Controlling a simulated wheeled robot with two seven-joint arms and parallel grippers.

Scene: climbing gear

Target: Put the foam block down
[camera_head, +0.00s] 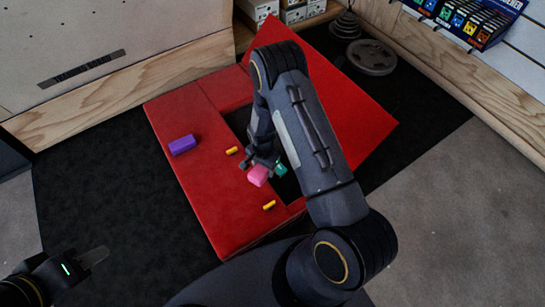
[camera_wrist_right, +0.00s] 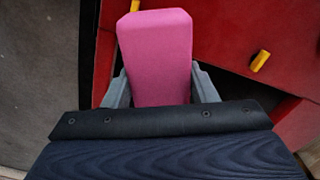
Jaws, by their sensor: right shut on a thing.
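A pink foam block (camera_head: 258,175) is held in my right gripper (camera_head: 262,168) above the red mat area in the head view. The right wrist view shows the same pink block (camera_wrist_right: 155,55) between the two grey fingers, its long end pointing away from the palm. The gripper is shut on it. Whether the block touches anything below cannot be told. My left gripper (camera_head: 80,262) is at the lower left over the dark floor, away from the mats; only one finger shows clearly, so its opening cannot be told.
Red mats (camera_head: 215,205) surround a dark gap. On the left mat lie a purple block (camera_head: 182,144) and two small yellow pieces (camera_head: 232,150) (camera_head: 269,205). A teal piece (camera_head: 281,169) is just right of the pink block. Weight plates (camera_head: 372,57) lie at the back right.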

